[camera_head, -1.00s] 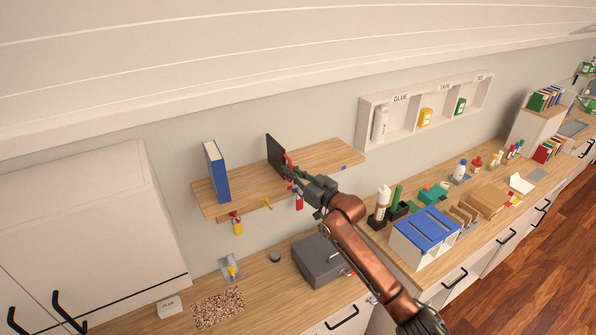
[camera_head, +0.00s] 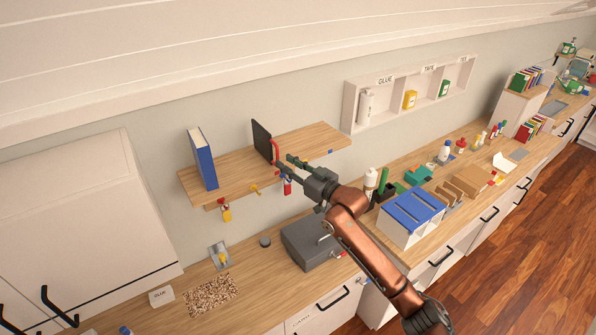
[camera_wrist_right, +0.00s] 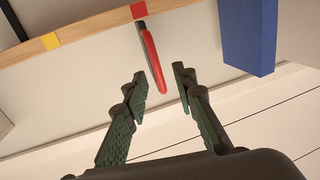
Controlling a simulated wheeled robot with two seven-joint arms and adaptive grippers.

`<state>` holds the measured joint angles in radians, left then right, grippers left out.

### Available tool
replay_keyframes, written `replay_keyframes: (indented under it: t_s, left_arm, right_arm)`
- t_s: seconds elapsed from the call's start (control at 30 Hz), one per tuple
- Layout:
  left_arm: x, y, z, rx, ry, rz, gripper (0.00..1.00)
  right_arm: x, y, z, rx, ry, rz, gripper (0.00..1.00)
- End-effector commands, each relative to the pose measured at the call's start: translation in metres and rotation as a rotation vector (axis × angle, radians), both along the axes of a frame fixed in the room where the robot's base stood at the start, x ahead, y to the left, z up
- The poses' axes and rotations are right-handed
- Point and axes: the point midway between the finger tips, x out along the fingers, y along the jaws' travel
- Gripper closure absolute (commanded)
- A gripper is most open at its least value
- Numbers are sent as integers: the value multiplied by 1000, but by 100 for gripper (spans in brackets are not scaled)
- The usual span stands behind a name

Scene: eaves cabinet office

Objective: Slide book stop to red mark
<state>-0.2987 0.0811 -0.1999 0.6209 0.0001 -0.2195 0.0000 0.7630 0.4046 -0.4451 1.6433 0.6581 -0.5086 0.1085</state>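The book stop (camera_head: 261,142) is a black upright plate with a red handle (camera_head: 275,151), standing on a wooden wall shelf (camera_head: 310,140). A blue book (camera_head: 204,160) stands upright to its left, with a gap between. In the right wrist view a red mark (camera_wrist_right: 138,11) and a yellow mark (camera_wrist_right: 51,41) show on the shelf edge. My right gripper (camera_head: 285,163) is open at the handle. In the wrist view its fingertips (camera_wrist_right: 160,76) lie either side of the red handle's (camera_wrist_right: 152,55) end, with visible gaps. My left gripper is not in view.
Small yellow (camera_head: 226,214) and red (camera_head: 287,187) items hang below the shelf's front edge. A grey box (camera_head: 308,247) and a blue-topped organizer (camera_head: 413,212) stand on the counter below. A white wall cubby (camera_head: 350,105) is to the right of the shelf.

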Motion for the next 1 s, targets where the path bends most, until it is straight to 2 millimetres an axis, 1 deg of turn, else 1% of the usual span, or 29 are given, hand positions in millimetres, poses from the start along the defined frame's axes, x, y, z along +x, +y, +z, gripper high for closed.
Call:
replay_keyframes:
  t_s: [0.03,0.2,0.4,0.87,0.93,0.97,1.0]
  left_arm:
    - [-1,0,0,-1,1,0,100]
    - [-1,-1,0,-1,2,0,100]
    - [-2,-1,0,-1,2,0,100]
    - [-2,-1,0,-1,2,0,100]
    - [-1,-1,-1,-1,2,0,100]
    - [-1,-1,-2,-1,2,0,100]
    - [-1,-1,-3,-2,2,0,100]
  right_arm:
    - [-9,-8,-1,-2,-1,-1,75]
    - [-32,-27,-1,-2,1,1,75]
    - [-46,-38,-1,-1,1,1,75]
    - [-48,-39,0,-1,1,2,75]
    - [-47,-40,-4,0,5,-1,75]
    - [-45,-42,-8,-1,9,-6,75]
    - [-43,-45,-18,-1,18,-15,75]
